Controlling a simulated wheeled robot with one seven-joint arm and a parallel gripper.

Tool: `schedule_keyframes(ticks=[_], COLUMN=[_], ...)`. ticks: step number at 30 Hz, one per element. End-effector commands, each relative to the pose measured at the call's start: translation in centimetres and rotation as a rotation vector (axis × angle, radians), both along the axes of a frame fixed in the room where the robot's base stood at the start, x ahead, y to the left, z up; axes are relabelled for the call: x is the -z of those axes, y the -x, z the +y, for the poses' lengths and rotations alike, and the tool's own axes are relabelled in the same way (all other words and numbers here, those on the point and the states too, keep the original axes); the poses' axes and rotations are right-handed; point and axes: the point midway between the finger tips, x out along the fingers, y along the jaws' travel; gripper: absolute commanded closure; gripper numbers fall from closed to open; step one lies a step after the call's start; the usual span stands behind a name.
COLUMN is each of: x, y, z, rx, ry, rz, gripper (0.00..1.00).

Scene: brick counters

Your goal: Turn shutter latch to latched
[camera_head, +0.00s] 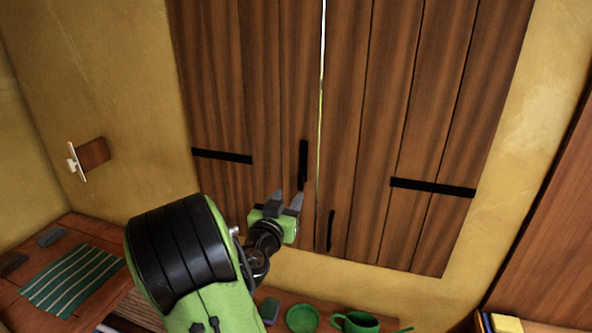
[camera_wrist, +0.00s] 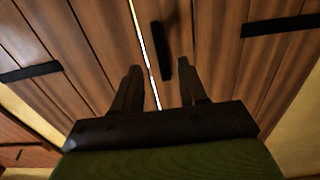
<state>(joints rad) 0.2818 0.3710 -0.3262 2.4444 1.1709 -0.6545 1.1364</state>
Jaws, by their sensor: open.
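The brown plank shutters (camera_head: 345,120) hang nearly closed, with a thin bright gap between the two leaves. A black upright bar (camera_head: 303,165), which looks like the shutter latch, is on the left leaf just beside the gap. It also shows in the wrist view (camera_wrist: 161,50), beyond the fingers. A second thin dark upright mark (camera_head: 330,231) is lower on the right leaf; I cannot tell whether it is a handle or a shadow. My gripper (camera_head: 286,200) is open and empty, just below the upper bar in the head view. Contact with the bar is not clear.
Black horizontal straps (camera_head: 222,156) (camera_head: 432,187) cross the leaves. A light-coloured handle on a brown plate (camera_head: 90,155) is on the left wall. Below are a striped cloth (camera_head: 72,280), a green dish (camera_head: 302,318) and a green mug (camera_head: 356,322). A wooden cabinet (camera_head: 550,220) stands right.

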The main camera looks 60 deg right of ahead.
Motion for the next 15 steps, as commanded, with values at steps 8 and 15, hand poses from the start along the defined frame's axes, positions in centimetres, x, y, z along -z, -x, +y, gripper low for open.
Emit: schedule_keyframes(ticks=[8, 15], x=[-0.6, -0.2], y=[-0.8, -1.3], z=[-6.6, -8.7], rx=[0.004, 0.000], ry=[0.000, 0.000], rz=[0.001, 0.000], gripper=[0.57, 0.57])
